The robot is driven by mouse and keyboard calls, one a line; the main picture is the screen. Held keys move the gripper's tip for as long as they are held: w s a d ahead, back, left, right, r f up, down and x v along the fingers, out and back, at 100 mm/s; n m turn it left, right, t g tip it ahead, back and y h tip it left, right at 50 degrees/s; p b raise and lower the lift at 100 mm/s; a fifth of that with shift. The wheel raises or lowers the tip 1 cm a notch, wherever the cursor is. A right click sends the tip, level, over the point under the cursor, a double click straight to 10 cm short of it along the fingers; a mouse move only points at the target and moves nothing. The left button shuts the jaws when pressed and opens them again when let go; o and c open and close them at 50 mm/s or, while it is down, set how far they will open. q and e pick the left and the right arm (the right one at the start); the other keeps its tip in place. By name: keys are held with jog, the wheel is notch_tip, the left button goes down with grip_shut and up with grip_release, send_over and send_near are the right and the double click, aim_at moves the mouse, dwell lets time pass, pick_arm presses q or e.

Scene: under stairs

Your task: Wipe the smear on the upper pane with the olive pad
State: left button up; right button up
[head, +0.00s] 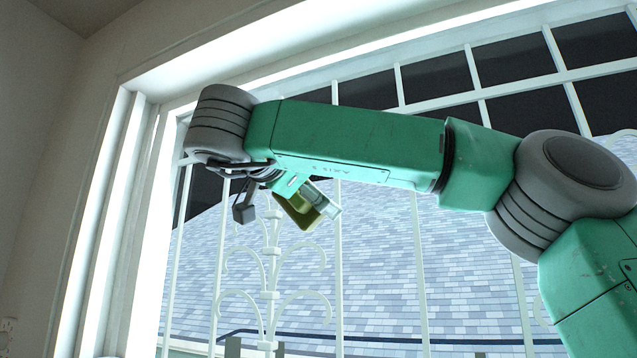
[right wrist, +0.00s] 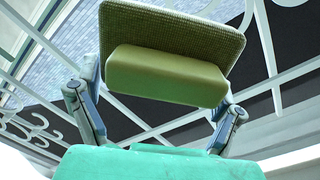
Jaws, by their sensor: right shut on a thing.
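The olive pad (head: 298,211) is held up in front of the window by my right gripper (head: 308,198), whose fingers are partly hidden by my arm. In the right wrist view the pad (right wrist: 165,75) has a block-shaped grip and a wider, textured plate. My right gripper's fingers (right wrist: 163,85) are shut on it from both sides. I cannot tell whether the pad touches the glass. The window pane (head: 385,245) fills much of the head view. I cannot make out a smear on it; my arm covers part of the glass. My left gripper is not in view.
White bars with curled ironwork (head: 270,262) cross the window, with a shingled roof (head: 385,300) beyond. A bright white window frame (head: 95,220) and a plain wall (head: 45,150) stand at the left.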

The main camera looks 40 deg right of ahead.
aim_at(280, 205)
jog(key=shift+w+a+p, duration=0.25)
jog(key=shift+w, duration=0.35)
jog(key=shift+w+a+p, duration=0.2)
jog(key=shift+w, duration=0.35)
jog(key=shift+w+a+r+p, duration=0.1)
jog(key=shift+w+a+p, duration=0.2)
jog(key=shift+w+p, duration=0.35)
jog(key=shift+w+a+p, duration=0.3)
jog(key=shift+w+p, duration=0.15)
jog(key=shift+w, duration=0.25)
jog(key=shift+w+a, duration=0.1)
jog(key=shift+w, duration=0.2)
jog(key=shift+s, duration=0.15)
jog(key=v, duration=0.6)
